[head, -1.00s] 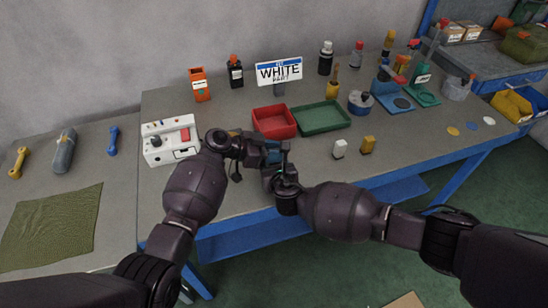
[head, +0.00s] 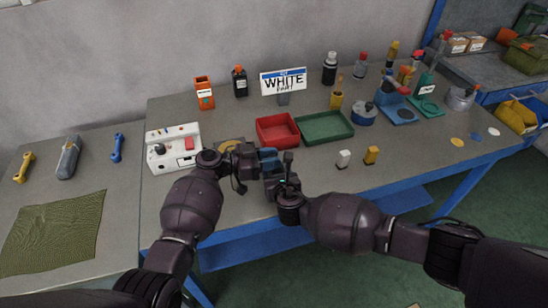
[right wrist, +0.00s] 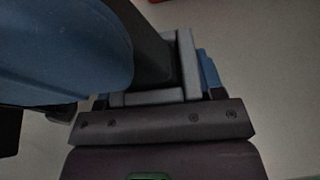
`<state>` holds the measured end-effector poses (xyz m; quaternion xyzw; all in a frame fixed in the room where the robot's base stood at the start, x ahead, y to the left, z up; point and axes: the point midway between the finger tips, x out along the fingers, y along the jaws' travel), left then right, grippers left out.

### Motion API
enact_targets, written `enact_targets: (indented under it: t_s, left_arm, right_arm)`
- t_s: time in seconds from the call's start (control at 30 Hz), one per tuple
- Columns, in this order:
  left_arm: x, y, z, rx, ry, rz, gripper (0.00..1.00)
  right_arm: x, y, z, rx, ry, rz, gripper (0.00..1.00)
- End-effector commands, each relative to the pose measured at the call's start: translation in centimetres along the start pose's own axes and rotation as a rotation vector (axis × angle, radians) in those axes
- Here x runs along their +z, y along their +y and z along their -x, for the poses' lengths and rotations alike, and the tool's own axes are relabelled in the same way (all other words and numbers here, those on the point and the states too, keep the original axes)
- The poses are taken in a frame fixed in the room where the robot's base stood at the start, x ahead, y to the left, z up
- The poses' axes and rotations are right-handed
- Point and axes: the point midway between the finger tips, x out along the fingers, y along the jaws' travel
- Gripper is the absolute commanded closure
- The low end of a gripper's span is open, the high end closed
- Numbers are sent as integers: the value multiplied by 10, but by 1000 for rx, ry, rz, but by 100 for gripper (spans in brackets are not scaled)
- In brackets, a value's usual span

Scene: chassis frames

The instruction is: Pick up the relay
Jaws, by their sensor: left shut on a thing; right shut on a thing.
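My left gripper (head: 254,163) and my right gripper (head: 283,184) are close together over the front part of the bench. A small blue piece (head: 268,154) shows at the left gripper's tip, and a grey piece (head: 273,172) shows by the right gripper. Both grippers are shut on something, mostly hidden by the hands. In the right wrist view, a grey block (right wrist: 178,70) stands at the right jaws, beside a large rounded blue shape (right wrist: 65,50). I cannot tell which thing is the relay. A white block (head: 344,159) and a yellow block (head: 371,155) stand to the right.
A red tray (head: 277,142) and a green tray (head: 325,139) lie behind the grippers. A white control box (head: 172,160) stands to the left. A yellow disc (head: 230,145) lies beside the left hand. Bottles and a sign (head: 283,81) line the back.

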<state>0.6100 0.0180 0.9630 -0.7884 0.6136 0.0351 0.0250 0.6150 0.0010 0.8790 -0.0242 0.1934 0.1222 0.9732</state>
Motion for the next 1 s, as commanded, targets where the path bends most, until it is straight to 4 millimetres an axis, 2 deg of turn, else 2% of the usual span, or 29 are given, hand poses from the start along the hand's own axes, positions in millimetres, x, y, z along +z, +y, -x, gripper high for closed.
enact_targets:
  t_s: [0.23,0.4,0.67,1.0]
  left_arm:
    - [-28,0,12,0,-6,-7,97]
    - [-56,0,23,0,-6,-9,97]
    - [-47,-1,91,-3,-11,-4,97]
    - [-39,0,186,-2,-10,-3,97]
  right_arm:
    - [-1,-2,0,-3,1,-1,66]
    - [-1,-2,0,-3,1,-1,66]
    - [-1,-2,0,-3,1,-1,66]
    - [-1,-1,0,-3,1,-1,66]
